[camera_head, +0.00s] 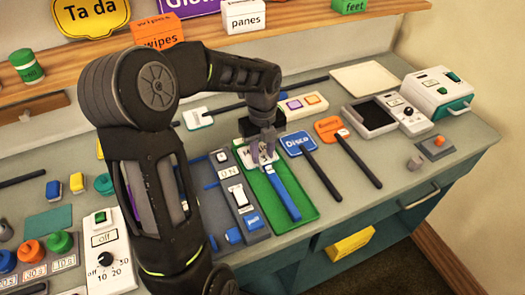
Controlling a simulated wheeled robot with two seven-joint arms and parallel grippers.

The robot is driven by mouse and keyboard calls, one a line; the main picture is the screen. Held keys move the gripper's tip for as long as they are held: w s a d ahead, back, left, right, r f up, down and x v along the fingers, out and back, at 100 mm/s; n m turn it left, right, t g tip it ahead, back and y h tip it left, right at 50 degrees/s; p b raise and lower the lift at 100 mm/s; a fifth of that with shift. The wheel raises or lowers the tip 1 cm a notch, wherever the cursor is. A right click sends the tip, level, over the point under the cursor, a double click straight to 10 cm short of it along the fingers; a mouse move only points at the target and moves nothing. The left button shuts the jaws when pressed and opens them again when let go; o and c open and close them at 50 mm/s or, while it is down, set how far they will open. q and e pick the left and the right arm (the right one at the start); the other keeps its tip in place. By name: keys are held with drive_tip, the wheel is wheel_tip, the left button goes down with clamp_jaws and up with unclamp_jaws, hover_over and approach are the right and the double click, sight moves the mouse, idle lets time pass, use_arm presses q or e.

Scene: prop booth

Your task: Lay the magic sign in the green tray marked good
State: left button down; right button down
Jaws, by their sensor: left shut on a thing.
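My left gripper (262,150) reaches down from the left over the green tray (302,196). It is shut on the head of the magic sign, whose white lettered face is largely hidden by the fingers. The sign's blue handle (286,196) extends towards the counter's front, over the tray floor. The sign is within or just above the tray; I cannot tell if it touches the bottom. The word "good" on the tray is not readable. My right gripper is not in view.
A blue Disco sign (297,143) and an orange sign (328,127) with dark handles lie right of the tray. A grey switch panel (236,193) stands close on its left. A black-topped device (376,115) is further right. The grey counter between has little room.

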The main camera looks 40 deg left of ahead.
use_arm(q)
drive_tip(key=c, duration=1)
unclamp_jaws()
drive_tip(key=shift+o, duration=0.7)
drive_tip(key=shift+r+p, duration=3.35)
drive_tip(key=shift+r, duration=0.7)
drive_tip(key=shift+f, duration=0.1)
